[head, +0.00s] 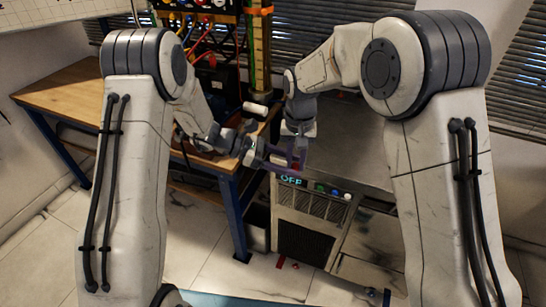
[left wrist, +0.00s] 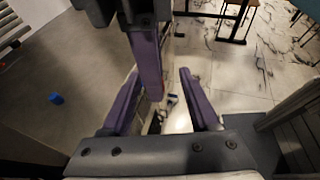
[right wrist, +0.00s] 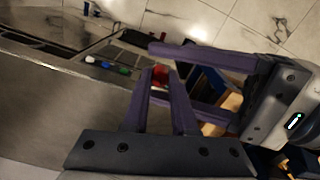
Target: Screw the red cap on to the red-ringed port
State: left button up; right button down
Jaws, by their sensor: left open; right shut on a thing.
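My right gripper (right wrist: 160,88) is shut on a small red piece, seemingly the red cap (right wrist: 159,74), between its purple fingertips. The fingers hide most of it. My left gripper (left wrist: 163,98) is open, and a purple finger of the right gripper (left wrist: 148,60) reaches between its two fingers. In the head view the left gripper (head: 268,163) and right gripper (head: 297,158) meet above the front of a metal cabinet. In the right wrist view the left gripper's fingers (right wrist: 200,82) lie around the right fingertips. I cannot make out the red-ringed port for certain.
A panel with coloured sockets and cables (head: 195,20) stands at the back on a wooden table (head: 60,85). The metal cabinet (head: 305,225) has an OFF display and buttons. A blue piece (left wrist: 56,98) lies on a grey surface. Small pieces lie on the floor.

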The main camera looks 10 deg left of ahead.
pick_arm(q)
jog(key=shift+x, duration=1.3)
grip_shut()
pick_arm(e)
jog(key=c, duration=0.6)
grip_release()
jog(key=shift+w, duration=0.15)
jog(key=shift+c, duration=0.2)
pick_arm(q)
jog(key=shift+s, duration=0.2)
